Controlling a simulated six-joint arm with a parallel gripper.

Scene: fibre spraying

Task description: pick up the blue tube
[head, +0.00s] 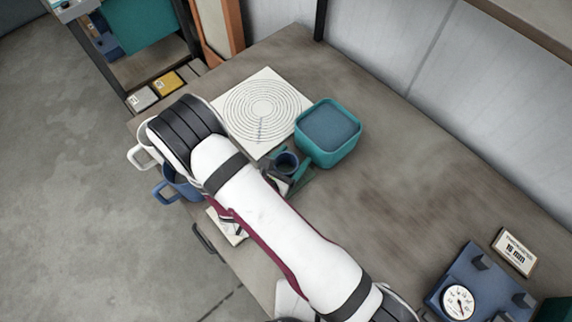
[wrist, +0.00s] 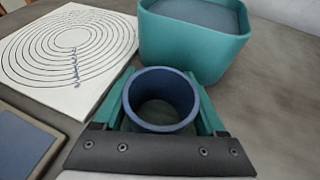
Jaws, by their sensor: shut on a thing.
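The blue tube (wrist: 161,126) is a short, hollow, dark blue cylinder with its open end facing the wrist camera. My gripper (wrist: 163,112) is shut on it, with a teal finger on each side of the tube. In the head view the tube (head: 287,162) shows just beyond the end of my arm, between the finger tips of my gripper (head: 288,168). Its lower end is hidden, so I cannot tell whether it touches the table.
A teal bin (head: 329,135) with a dark blue-grey top stands close to the right. A white board with concentric rings (head: 262,108) lies behind. Blue (head: 178,184) and white mugs (head: 143,157) are at the left edge. A gauge block (head: 470,285) is front right.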

